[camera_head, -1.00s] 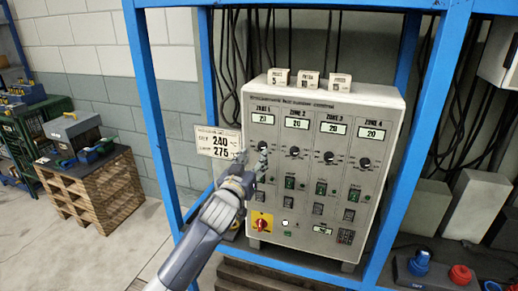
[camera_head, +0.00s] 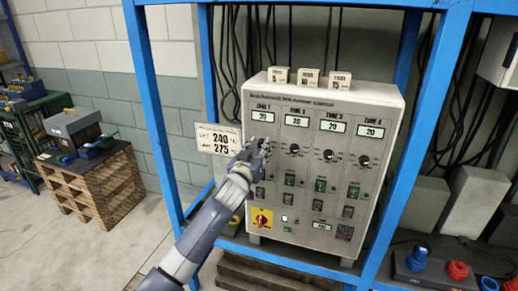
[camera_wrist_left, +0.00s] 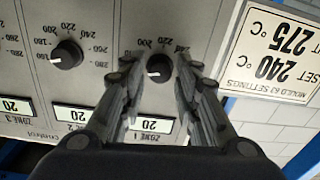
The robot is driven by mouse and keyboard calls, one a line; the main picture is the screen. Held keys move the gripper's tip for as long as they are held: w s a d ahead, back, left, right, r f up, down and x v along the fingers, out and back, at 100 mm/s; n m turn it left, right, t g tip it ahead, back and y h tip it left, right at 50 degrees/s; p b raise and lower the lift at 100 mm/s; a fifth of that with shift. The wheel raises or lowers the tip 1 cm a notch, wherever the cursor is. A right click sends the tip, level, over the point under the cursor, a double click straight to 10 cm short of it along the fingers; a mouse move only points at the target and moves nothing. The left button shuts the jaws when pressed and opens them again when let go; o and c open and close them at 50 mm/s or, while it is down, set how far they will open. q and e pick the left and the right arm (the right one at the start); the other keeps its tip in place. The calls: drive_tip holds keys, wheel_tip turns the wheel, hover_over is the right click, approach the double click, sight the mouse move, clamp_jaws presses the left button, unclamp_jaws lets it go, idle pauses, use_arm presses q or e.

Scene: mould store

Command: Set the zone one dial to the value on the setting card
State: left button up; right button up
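The grey control cabinet (camera_head: 327,95) has a row of zone dials with displays reading 20 above them. The zone one dial is hidden behind my left gripper (camera_head: 262,148) in the head view. In the left wrist view, which is upside down, this black dial (camera_wrist_left: 159,68) shows between the two fingers of my open left gripper (camera_wrist_left: 156,62). The fingers are apart on either side of it; contact cannot be told. The setting card (camera_head: 218,140) hangs left of the cabinet and reads 240 °C, with 275 °C below. My right gripper is out of view.
The zone two dial (camera_wrist_left: 67,55) is close beside in the left wrist view. A red rotary switch on a yellow plate (camera_head: 262,218) sits low on the cabinet. Blue frame posts (camera_head: 150,100) flank it. Three small labelled blocks (camera_head: 308,79) stand on top.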

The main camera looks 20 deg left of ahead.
use_arm(q)
clamp_jaws()
